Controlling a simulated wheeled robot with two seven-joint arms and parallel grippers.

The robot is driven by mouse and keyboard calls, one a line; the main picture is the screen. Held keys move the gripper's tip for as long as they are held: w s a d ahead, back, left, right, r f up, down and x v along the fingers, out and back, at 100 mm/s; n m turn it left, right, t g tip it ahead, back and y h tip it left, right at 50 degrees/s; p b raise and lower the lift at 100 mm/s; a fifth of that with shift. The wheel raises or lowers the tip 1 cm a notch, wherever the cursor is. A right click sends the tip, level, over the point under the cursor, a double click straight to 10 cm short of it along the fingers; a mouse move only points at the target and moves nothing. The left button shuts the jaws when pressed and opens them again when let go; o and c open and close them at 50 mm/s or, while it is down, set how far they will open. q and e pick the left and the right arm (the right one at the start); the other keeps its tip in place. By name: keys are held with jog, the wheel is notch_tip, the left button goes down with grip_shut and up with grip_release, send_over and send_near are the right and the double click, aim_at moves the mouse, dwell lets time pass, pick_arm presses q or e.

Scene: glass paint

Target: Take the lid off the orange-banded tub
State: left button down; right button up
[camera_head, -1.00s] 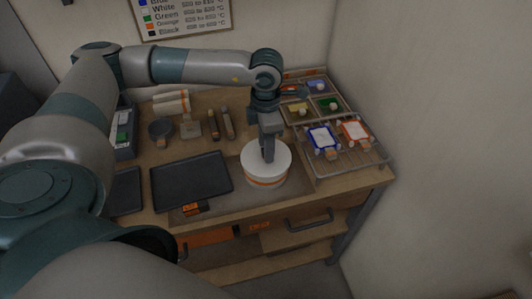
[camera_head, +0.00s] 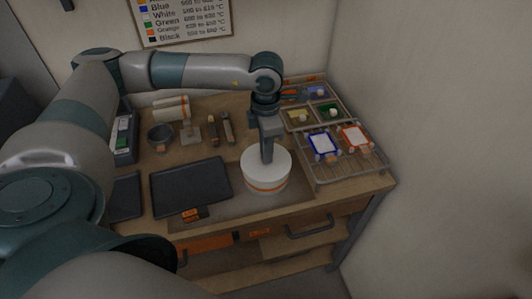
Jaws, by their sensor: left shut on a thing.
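The orange-banded tub (camera_head: 267,187) is white and round and stands on the bench near its front edge. Its white lid (camera_head: 281,159) sits on top, with no clear gap between lid and tub. My left gripper (camera_head: 267,156) reaches straight down onto the middle of the lid and is shut on it. The part of the lid between the fingers is hidden by them. My right gripper is out of view.
A dark tray (camera_head: 191,184) lies left of the tub. A wire rack (camera_head: 346,172) with blue- and orange-framed pieces stands to the right, with small color trays (camera_head: 325,112) behind. A dark cup (camera_head: 160,137) stands at the back left. A wall meets the bench's right side.

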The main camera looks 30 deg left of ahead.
pick_arm(q)
jog(key=shift+r, duration=0.25)
notch_tip(320, 180, up, 2)
jog(key=shift+r+b, duration=0.1)
jog(key=shift+b, duration=0.95)
jog(key=s+d+r+b, duration=0.4)
jog(key=d+r, duration=0.3)
jog(key=d, duration=0.3)
jog(key=shift+s+d+r+b, duration=0.35)
jog(key=shift+d+r, duration=0.05)
